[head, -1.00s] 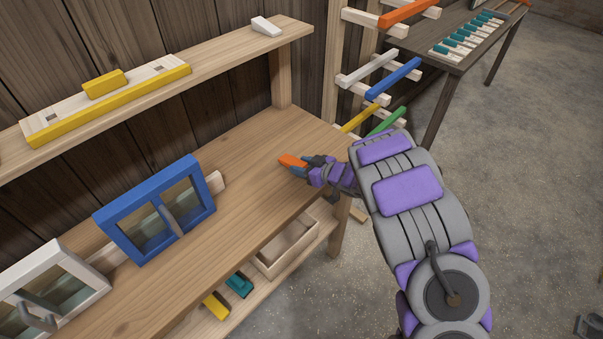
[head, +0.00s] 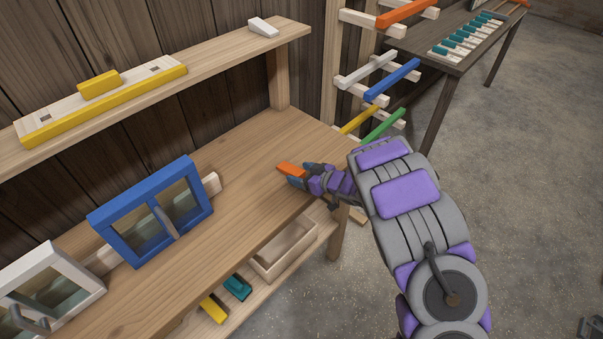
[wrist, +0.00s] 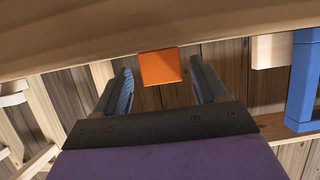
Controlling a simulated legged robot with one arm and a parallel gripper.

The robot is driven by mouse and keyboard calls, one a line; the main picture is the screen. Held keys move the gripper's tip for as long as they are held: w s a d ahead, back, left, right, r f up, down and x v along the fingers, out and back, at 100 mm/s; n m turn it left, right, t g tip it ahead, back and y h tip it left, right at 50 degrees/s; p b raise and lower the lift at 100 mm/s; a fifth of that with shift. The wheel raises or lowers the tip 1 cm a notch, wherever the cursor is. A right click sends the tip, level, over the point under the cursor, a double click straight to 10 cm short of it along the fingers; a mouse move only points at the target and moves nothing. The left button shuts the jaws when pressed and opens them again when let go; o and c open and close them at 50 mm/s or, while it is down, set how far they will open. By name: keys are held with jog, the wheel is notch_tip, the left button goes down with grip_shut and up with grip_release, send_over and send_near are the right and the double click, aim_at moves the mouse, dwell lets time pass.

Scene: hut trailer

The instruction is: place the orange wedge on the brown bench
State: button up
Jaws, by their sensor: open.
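The orange wedge (head: 289,169) sits on the brown bench (head: 262,143), towards its right end near the front edge. My gripper (head: 297,176) is low over the bench right at the wedge, coming from the right. In the wrist view the wedge (wrist: 160,67) shows between and just beyond the two fingers of my gripper (wrist: 161,85), with a gap on each side. The fingers are apart and not clamped on it. The underside of the wedge is hidden in the head view.
A blue-framed box (head: 155,212) and a white-framed one (head: 45,292) stand on the bench at left. A shelf (head: 215,62) runs above the back. A rack with colored bars (head: 391,80) stands at right. An open bin (head: 285,250) sits below. Bench space behind the wedge is clear.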

jog(key=p+v, duration=0.2)
jog(key=v, duration=0.9)
jog(key=shift+s+d, duration=0.15)
jog(key=shift+s, duration=0.15)
jog(key=w+d+r+m+t+h, duration=0.2)
jog(key=d+r+h, duration=0.3)
jog(key=d, duration=0.2)
jog(key=w+d+r+m+t+h, duration=0.15)
jog(key=d+r+h, duration=0.25)
jog(key=d, duration=0.4)
jog(key=s+d+r+m+g+h, duration=0.2)
jog(key=s+d+r+m+h, duration=0.25)
jog(key=s+d+r, duration=0.3)
jog(key=s+m+g+h, duration=0.25)
jog(key=s+g, duration=0.25)
jog(key=s, duration=0.9)
jog(key=s+a+g+y, duration=0.2)
jog(key=s+a, duration=0.3)
jog(key=s, duration=0.7)
jog(key=s+a+r+g+y, duration=0.1)
jog(key=s+a+g+y, duration=0.2)
jog(key=s, duration=0.9)
jog(key=a+g, duration=0.1)
jog(key=a, duration=0.2)
jog(key=shift+s+a+r, duration=0.15)
jog(key=shift+s+a, duration=0.1)
jog(key=shift+c, duration=0.3)
